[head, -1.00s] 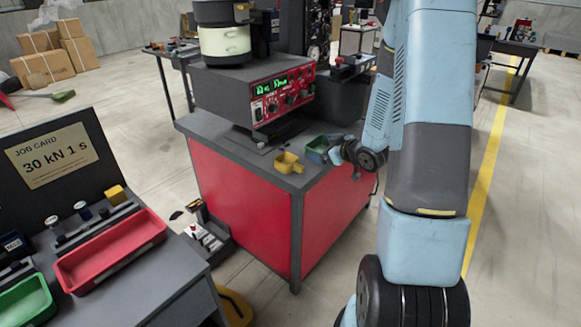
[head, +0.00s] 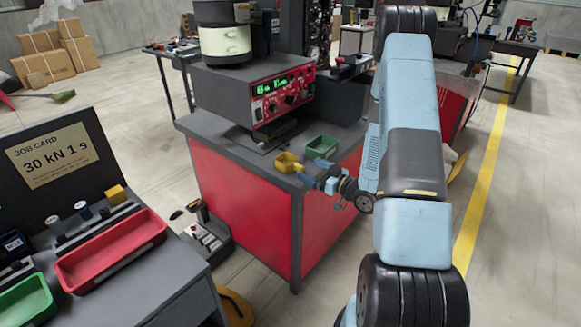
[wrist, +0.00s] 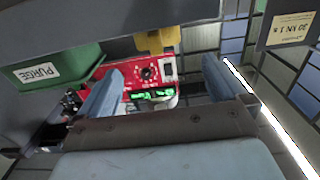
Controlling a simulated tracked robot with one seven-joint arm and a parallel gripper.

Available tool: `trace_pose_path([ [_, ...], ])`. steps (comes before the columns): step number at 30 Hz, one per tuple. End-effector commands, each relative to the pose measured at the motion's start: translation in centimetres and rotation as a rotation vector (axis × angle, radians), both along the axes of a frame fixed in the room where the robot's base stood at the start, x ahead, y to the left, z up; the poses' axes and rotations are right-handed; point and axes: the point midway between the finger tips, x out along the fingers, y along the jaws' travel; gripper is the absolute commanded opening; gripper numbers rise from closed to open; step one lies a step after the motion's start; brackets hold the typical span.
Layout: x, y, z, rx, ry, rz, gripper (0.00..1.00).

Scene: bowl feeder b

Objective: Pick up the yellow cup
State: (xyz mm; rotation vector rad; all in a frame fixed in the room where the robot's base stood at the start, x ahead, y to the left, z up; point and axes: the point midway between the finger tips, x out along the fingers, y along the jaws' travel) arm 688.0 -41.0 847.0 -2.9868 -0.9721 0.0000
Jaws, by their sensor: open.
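The yellow cup (head: 287,163) stands near the front edge of the dark top of a red cabinet (head: 240,210), with its handle toward the left. My gripper (head: 313,173) is open and empty, just right of the cup at the cabinet's front corner. In the wrist view the cup (wrist: 165,39) shows near the top middle, beyond and between the open fingertips (wrist: 164,66). The fingers look apart from it. Part of the cup is cut off by a dark edge there.
A green bin (head: 321,146) stands right of the cup; its label reads PURGE in the wrist view (wrist: 50,66). A bowl feeder with a red control panel (head: 284,95) stands behind the cup. A bench with red (head: 110,252) and green trays is at left.

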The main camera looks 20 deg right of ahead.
Motion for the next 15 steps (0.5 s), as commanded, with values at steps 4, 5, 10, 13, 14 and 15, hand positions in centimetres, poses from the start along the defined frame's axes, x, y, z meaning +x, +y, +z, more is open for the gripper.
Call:
trace_pose_path([
  [4, 1.9, 1.5, 0.0, -0.001, -0.001, 0.003, 1.0],
  [5, 2.3, 1.7, 0.0, -0.002, -0.001, 0.003, 1.0],
  [10, 3.3, 2.3, 0.0, 0.0, 0.0, 0.0, 1.0],
  [13, 3.5, 2.5, 0.0, -0.001, 0.001, -0.001, 1.0],
  [14, 3.6, 2.6, -0.1, -0.001, 0.001, -0.001, 1.0],
  [15, 3.8, 2.7, -0.1, -0.001, 0.001, 0.0, 1.0],
])
